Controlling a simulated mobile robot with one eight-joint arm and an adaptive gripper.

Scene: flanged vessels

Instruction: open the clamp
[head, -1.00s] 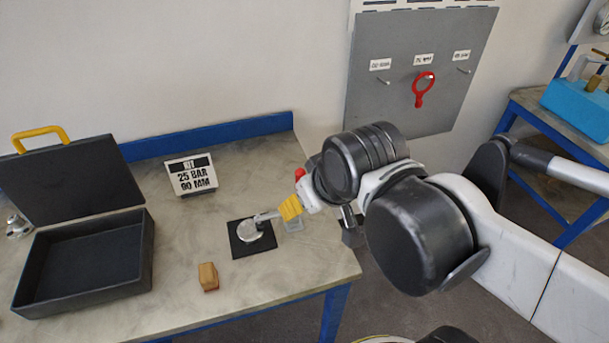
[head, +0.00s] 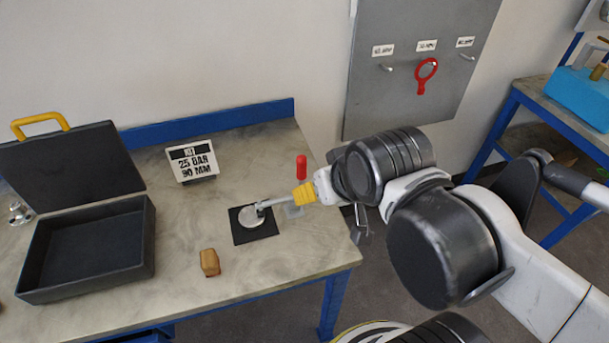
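The clamp sits near the right edge of the table, with an upright red handle (head: 301,167) and a grey base (head: 294,211). Its grey bar (head: 276,202) reaches left over a round silver disc (head: 252,217), which lies on a black square pad (head: 268,230). My gripper (head: 299,196), with a yellow part at its end, comes in from the right, in front of the clamp and below the red handle. It hides the clamp's middle. Its fingers are too small and covered to tell whether they are open, or whether they touch the clamp.
An open black case (head: 148,245) with a yellow handle stands at the left. A sign (head: 192,160) reading 25 BAR 90 MM stands behind the pad. A small wooden block (head: 209,262) lies in front. A grey wall board (head: 400,90) holds a red ring tool (head: 427,75).

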